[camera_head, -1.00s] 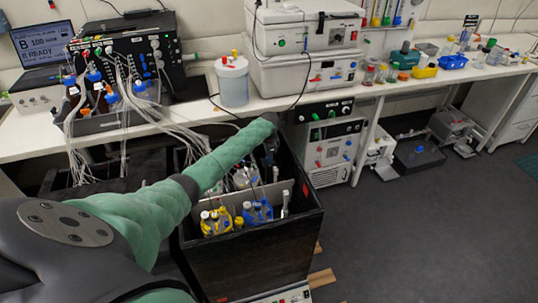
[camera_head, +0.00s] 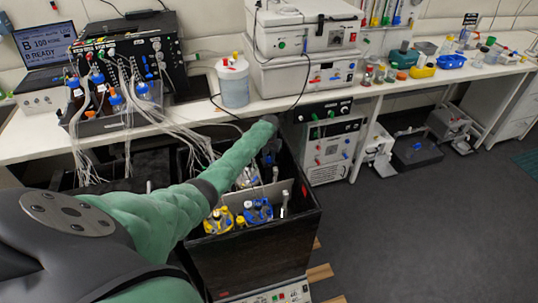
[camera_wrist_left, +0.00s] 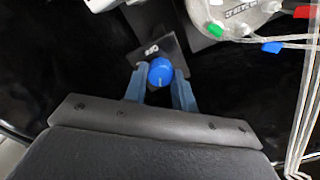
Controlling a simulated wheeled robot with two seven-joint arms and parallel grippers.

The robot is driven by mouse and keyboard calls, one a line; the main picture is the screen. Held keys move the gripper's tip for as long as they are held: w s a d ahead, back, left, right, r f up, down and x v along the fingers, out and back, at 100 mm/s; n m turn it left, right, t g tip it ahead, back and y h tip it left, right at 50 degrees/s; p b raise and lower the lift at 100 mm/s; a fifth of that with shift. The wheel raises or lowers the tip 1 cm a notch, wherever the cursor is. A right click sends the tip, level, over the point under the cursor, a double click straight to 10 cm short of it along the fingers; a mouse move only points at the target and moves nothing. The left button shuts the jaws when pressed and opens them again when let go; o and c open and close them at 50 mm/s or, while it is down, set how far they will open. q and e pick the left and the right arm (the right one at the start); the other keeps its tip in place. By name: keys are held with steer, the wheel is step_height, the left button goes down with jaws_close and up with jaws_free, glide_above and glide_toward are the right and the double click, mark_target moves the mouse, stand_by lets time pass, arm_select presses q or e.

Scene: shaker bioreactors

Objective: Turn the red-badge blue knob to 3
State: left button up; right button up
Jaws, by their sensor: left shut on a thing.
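A round blue knob (camera_wrist_left: 160,72) with a pale pointer mark sits in front of a small grey plate (camera_wrist_left: 148,47) with white marking in the left wrist view. The blue fingers of my left gripper (camera_wrist_left: 160,84) are on both sides of the knob, shut on it. No red badge can be made out beside it, and the number at the pointer is too small to read. In the head view my left gripper (camera_head: 268,155) reaches down into a black open-topped box (camera_head: 265,255); the knob is hidden there. My right gripper is not in view.
Bottles with yellow caps (camera_head: 219,220) and blue caps (camera_head: 257,211) stand in the box's near part. A vessel lid (camera_wrist_left: 240,15) with colored ports and clear tubes is close by in the wrist view. A white bench (camera_head: 200,115) carries equipment behind.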

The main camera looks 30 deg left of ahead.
arm_select(q)
steer(key=shift+r+n, duration=0.2)
steer(key=shift+n, duration=0.3)
steer(key=n+p, duration=0.2)
steer(key=n, duration=0.2)
steer(key=shift+f, duration=0.1)
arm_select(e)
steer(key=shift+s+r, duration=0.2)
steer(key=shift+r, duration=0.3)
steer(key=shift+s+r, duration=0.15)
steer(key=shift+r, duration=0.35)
arm_select(q)
steer(key=shift+n, duration=0.3)
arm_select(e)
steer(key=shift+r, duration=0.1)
arm_select(q)
steer(key=o, duration=1)
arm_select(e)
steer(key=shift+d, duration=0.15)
